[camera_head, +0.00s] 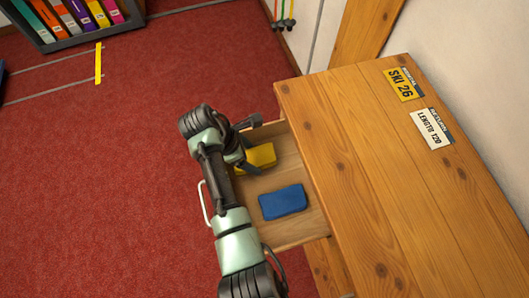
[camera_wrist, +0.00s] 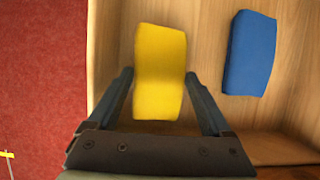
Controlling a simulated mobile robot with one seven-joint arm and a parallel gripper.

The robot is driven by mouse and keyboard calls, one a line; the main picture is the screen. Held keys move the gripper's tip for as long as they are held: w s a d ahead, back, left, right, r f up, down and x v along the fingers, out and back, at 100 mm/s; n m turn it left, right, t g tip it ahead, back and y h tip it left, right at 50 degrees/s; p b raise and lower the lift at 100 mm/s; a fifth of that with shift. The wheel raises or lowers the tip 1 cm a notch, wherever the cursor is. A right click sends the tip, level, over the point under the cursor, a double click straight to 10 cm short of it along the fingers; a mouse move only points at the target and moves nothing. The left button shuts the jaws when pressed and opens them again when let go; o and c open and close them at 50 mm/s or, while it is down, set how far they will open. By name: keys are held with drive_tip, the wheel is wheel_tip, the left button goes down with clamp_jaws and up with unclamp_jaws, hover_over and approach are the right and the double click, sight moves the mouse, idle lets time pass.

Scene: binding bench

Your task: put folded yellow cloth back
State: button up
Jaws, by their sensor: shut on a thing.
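The folded yellow cloth (camera_head: 262,156) is at the far end of an open wooden drawer (camera_head: 292,231), partly hidden by my arm in the head view. My gripper (camera_wrist: 160,88) is shut on the yellow cloth (camera_wrist: 160,72), with one finger along each side of it in the wrist view. Whether the cloth rests on the drawer floor or is slightly above it, I cannot tell. A folded blue cloth (camera_head: 283,201) lies in the same drawer, apart from the yellow one. It also shows at the right in the wrist view (camera_wrist: 250,53).
The drawer sticks out from a wooden bench (camera_head: 385,170) with two labels on its top, a yellow one (camera_head: 402,84) and a white one (camera_head: 431,131). A shelf of coloured binders (camera_head: 70,18) stands at the far left. The red floor (camera_head: 130,190) left of the drawer is clear.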

sight(264, 154)
drive_tip(key=d, duration=0.2)
drive_tip(key=w+d, duration=0.1)
drive_tip(key=d, duration=0.1)
drive_tip(key=shift+w+r, duration=0.1)
drive_tip(key=shift+a+f, duration=0.15)
drive_tip(key=shift+f, duration=0.5)
drive_tip(key=shift+f, duration=0.1)
drive_tip(key=o, duration=1.2)
drive_tip(key=shift+o, duration=0.2)
